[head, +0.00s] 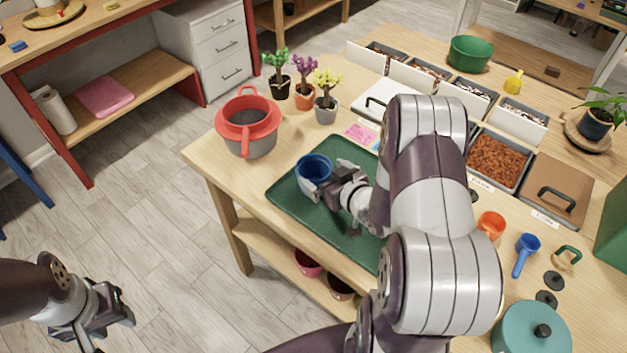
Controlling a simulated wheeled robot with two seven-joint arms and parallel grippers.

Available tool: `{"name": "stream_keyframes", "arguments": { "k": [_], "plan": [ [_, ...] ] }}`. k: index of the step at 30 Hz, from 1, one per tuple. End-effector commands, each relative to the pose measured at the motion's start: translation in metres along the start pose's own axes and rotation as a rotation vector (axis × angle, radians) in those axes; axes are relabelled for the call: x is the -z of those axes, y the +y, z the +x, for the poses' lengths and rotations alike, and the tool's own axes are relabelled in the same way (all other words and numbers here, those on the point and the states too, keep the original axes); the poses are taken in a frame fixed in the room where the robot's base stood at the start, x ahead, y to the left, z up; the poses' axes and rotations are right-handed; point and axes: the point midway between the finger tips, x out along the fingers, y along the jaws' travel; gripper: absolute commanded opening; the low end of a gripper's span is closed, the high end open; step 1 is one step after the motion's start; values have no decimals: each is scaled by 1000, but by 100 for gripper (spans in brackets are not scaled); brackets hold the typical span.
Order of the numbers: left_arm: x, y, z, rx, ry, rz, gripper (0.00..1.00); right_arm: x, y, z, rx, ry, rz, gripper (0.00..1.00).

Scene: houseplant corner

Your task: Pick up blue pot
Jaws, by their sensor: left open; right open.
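The blue pot (313,166) stands upright on the left part of the green mat (290,196) on the wooden table. My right gripper (322,181) is open at the pot's near right side. A light finger shows against the pot's near side; whether it touches cannot be told. The gripper and arm hide the pot's lower part and much of the mat. My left gripper (121,308) is open and empty over the floor at the lower left, away from the table.
A red and grey bucket (249,128) stands left of the mat, with several small potted plants (303,88) behind. A soil tray (497,157), an orange cup (491,224), a blue scoop (526,252) and a teal pot (532,332) are at right.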

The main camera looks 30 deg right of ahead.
Motion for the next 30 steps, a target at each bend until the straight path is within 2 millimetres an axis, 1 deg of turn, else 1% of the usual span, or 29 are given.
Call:
{"name": "stream_keyframes", "arguments": {
  "k": [4, 7, 10, 13, 18, 20, 21, 23, 30],
  "plan": [
    [0, 0, -1, 0, 0, 0, 43, -1, 0, 18, 2, -1, 0, 100],
    [0, 0, -3, 0, 0, 0, 43, -2, 0, 38, 2, -2, 1, 100],
    [0, 0, -2, 0, 0, 0, 43, -2, 1, 54, 1, -1, 0, 100],
    [0, 0, -2, 0, 0, 0, 43, -2, 1, 59, 0, -1, 0, 100],
    [0, 0, -2, 0, 0, 0, 43, -2, 1, 59, -1, -1, 1, 100],
    [0, 0, -2, 0, 0, 0, 43, -2, 1, 59, -1, -1, 1, 80],
    [0, 0, -2, 0, 0, 0, 43, -2, 1, 59, -1, -1, 1, 67],
    [0, 0, -2, 0, 0, 0, 43, -2, 1, 59, -1, -1, 1, 48],
    [0, 0, -2, 0, 0, 0, 43, -1, 1, 58, -1, -2, 1, 48]
  ]
}}
